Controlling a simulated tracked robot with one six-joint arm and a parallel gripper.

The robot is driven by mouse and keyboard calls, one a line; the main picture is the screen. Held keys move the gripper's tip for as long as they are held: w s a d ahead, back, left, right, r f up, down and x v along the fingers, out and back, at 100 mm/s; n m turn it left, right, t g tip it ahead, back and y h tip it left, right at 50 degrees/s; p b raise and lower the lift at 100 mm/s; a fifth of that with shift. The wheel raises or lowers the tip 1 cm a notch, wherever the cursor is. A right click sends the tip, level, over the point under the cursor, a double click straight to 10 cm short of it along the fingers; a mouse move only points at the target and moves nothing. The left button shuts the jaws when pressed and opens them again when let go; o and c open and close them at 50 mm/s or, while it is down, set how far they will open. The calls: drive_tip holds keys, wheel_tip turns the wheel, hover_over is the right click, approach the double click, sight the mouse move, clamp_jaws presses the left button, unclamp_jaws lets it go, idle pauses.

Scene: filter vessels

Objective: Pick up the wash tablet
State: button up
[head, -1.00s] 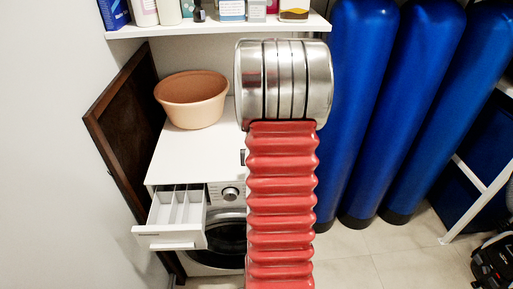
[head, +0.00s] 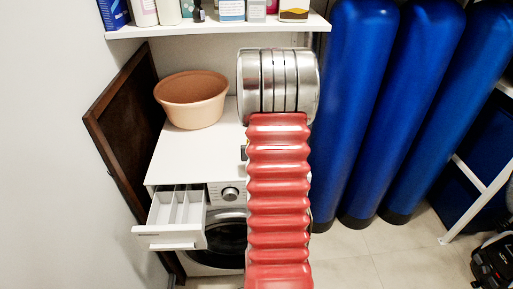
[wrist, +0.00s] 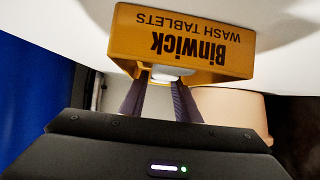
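In the wrist view, which is upside down, a yellow-orange box (wrist: 182,42) printed "Binwick WASH TABLETS" stands on a white surface. A small white piece, which looks like the wash tablet (wrist: 172,71), shows at the box's edge facing me. My gripper (wrist: 160,82) points at it with its two dark fingers apart, close to the box. The fingertips overlap the box's edge in the picture; whether they touch the tablet cannot be told. In the head view my red and silver arm hides the box, the tablet and my gripper.
A terracotta pot (head: 191,101) stands on the white washing machine (head: 198,157), whose detergent drawer (head: 172,235) is pulled out. A shelf (head: 215,28) with bottles and boxes hangs above. Tall blue vessels (head: 385,120) stand close on the right. A dark framed board (head: 122,125) leans at the left.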

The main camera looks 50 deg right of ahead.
drive_tip(key=shift+c, duration=0.6)
drive_tip(key=c, duration=0.5)
drive_tip(key=shift+r, duration=0.1)
drive_tip(key=shift+c, duration=0.2)
wheel_tip(320, 180, up, 10)
idle(0.3)
drive_tip(key=shift+a, duration=0.1)
idle(0.4)
